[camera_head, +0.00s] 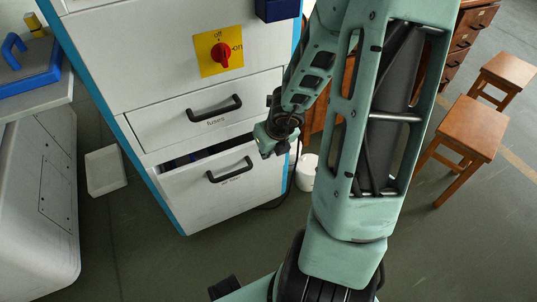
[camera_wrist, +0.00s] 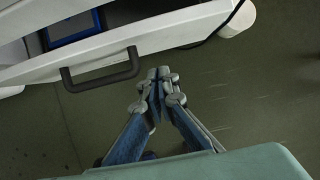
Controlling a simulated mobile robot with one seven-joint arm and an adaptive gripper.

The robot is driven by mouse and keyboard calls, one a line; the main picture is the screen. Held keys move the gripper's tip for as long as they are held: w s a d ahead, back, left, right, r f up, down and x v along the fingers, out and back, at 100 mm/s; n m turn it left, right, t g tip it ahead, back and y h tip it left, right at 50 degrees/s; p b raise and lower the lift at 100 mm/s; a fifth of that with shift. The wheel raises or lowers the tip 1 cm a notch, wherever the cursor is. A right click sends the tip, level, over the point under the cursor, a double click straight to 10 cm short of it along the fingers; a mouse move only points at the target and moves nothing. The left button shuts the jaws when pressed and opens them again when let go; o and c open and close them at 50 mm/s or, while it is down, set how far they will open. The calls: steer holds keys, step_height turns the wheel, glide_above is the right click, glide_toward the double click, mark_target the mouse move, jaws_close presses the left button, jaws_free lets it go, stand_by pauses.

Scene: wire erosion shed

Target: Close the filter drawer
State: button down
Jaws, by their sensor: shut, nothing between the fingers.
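The filter drawer (camera_head: 210,191) is the white lower drawer of the cabinet and stands partly open; a dark gap shows above its front, with blue items inside. Its label is too small to read. Its dark handle (camera_head: 230,170) also shows in the wrist view (camera_wrist: 100,80), left of my fingertips. My gripper (camera_head: 267,150) is near the drawer front's right end. In the wrist view my gripper (camera_wrist: 158,73) has its fingertips together and empty, in front of the drawer front (camera_wrist: 150,38). I cannot tell if they touch it.
Above it is a shut drawer (camera_head: 205,112) labelled fuses, and a red switch (camera_head: 221,53) on a yellow plate. A white bucket (camera_head: 307,172) and a cable stand right of the cabinet. A white tray (camera_head: 106,171) lies left. Wooden stools (camera_head: 467,127) stand at right. The floor before the drawer is clear.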

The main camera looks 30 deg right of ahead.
mark_target(257, 150)
steer(key=shift+w+f+p, duration=0.15)
steer(key=shift+w+p, duration=0.25)
steer(key=shift+w, duration=0.7)
steer(key=shift+w+f+p, duration=0.15)
steer(key=shift+w+p, duration=0.2)
steer(key=shift+w, duration=0.7)
steer(key=shift+w, duration=0.1)
steer(key=w+p, duration=0.2)
steer(key=shift+w, duration=0.35)
steer(key=shift+s, duration=0.15)
